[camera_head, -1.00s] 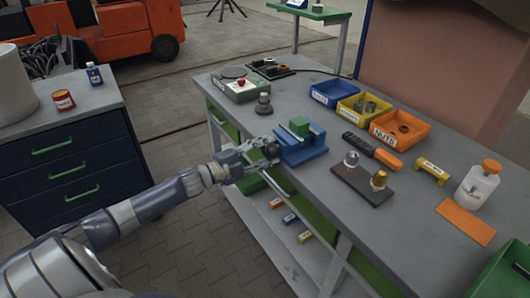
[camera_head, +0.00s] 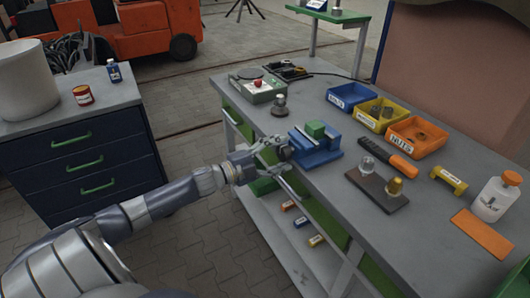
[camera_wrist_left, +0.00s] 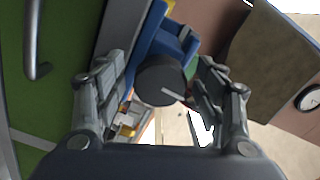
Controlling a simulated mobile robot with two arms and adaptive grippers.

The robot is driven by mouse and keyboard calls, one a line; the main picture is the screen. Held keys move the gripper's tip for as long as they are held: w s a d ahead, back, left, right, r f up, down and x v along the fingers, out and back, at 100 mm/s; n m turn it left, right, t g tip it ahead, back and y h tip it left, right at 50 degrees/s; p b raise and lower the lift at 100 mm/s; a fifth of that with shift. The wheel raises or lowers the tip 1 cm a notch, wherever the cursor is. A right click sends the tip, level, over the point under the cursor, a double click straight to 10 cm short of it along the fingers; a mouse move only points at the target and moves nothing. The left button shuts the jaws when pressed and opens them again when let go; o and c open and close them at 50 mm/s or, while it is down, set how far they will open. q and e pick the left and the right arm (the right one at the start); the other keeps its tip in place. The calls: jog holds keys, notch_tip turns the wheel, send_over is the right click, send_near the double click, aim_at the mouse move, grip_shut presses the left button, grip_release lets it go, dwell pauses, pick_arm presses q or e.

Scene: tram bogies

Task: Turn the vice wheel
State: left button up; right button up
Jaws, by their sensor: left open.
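The blue vice (camera_head: 316,155) with a green block (camera_head: 315,129) in its jaws sits at the near edge of the workbench. Its dark round wheel (camera_head: 284,153) faces my left gripper (camera_head: 272,154). In the left wrist view the wheel (camera_wrist_left: 161,82) appears between the two spread fingers of my left gripper (camera_wrist_left: 161,70), with the blue vice body (camera_wrist_left: 172,40) behind it. The gripper is open; space shows on both sides of the wheel, and I cannot tell that either finger touches it. My right gripper is not in view.
The grey workbench (camera_head: 345,222) carries a control box (camera_head: 258,90), blue, yellow and orange bins (camera_head: 416,136), a dark plate (camera_head: 376,190) and a white bottle (camera_head: 493,201). A navy drawer cabinet (camera_head: 80,160) stands left. Open floor lies between.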

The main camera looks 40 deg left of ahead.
pick_arm(q)
jog(key=v, duration=1.1)
jog(key=shift+s, duration=0.35)
dwell(0.5)
